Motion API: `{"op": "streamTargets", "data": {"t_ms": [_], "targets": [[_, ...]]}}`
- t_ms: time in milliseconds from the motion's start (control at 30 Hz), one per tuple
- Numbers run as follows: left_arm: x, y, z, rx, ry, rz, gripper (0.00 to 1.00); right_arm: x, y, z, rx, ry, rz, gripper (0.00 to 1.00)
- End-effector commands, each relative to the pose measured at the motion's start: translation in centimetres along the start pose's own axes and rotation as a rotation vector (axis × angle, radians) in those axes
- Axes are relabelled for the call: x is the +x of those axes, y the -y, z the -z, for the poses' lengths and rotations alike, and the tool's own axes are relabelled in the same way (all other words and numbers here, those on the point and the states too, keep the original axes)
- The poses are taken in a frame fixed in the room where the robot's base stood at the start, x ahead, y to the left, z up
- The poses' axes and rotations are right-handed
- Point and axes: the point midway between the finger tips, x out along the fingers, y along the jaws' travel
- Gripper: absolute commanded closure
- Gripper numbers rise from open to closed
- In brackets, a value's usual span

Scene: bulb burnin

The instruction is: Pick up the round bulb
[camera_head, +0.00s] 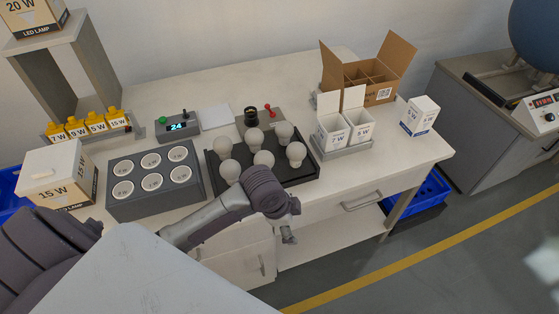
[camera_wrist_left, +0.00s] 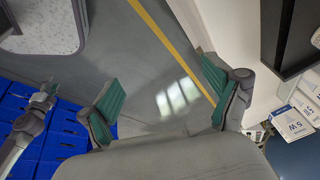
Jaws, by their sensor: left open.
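Several white bulbs stand in a black tray (camera_head: 284,180) on the bench. They include a bulb at the front right (camera_head: 296,153), one at the back right (camera_head: 285,131), one at the front middle (camera_head: 264,160) and one at the front left (camera_head: 230,171). They look alike at this size, and I cannot tell which is the round one. My left gripper (camera_head: 288,237) hangs low in front of the bench edge, apart from the bulbs. In the left wrist view its green-padded fingers (camera_wrist_left: 163,88) are spread with nothing between them.
A grey socket block (camera_head: 155,206) stands left of the tray. White cartons in a holder (camera_head: 345,151) and an open cardboard box (camera_head: 378,93) stand to the right. My left forearm crosses the bench front. A blue crate (camera_head: 420,197) sits below.

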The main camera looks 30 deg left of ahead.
Motion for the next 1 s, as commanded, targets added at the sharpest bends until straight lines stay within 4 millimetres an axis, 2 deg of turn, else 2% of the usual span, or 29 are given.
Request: {"op": "streamTargets", "data": {"t_ms": [33, 267, 367, 500, 600, 700, 833, 1000], "targets": [[-1.2, 1.1, 0.4, 0.074, 0.008, 0.002, 0.10, -0.1, 0.1, 0.0, 0.000, -0.001, 0.001, 0.60], [-4.8, 6.6, 0.6, 0.369, 0.066, -0.029, 0.10, -0.1, 0.1, 0.1, -0.001, -0.001, 0.001, 0.60], [-7.4, 9.7, -0.1, 0.502, 0.107, -0.048, 0.10, -0.2, 0.0, 0.0, -0.001, -0.001, 0.000, 0.60], [-12.3, 14.1, -1.7, 0.664, 0.164, -0.087, 0.10, -0.3, -0.4, 0.0, -0.003, 0.000, -0.004, 0.60], [-15.2, 16.1, -2.7, 0.736, 0.182, -0.115, 0.10, -0.3, -0.6, 0.0, -0.004, 0.000, -0.007, 0.60], [-17.0, 17.1, -3.4, 0.775, 0.188, -0.133, 0.10, -0.3, -0.7, 0.0, -0.005, 0.000, -0.009, 0.60], [-17.0, 17.3, -3.8, 0.793, 0.188, -0.146, 0.10, -0.4, -0.8, 0.0, -0.005, 0.000, -0.009, 0.60], [-14.0, 17.1, -4.4, 0.791, 0.187, -0.148, 0.10, -0.8, -0.8, 0.0, -0.005, 0.000, -0.009, 0.60]]}}
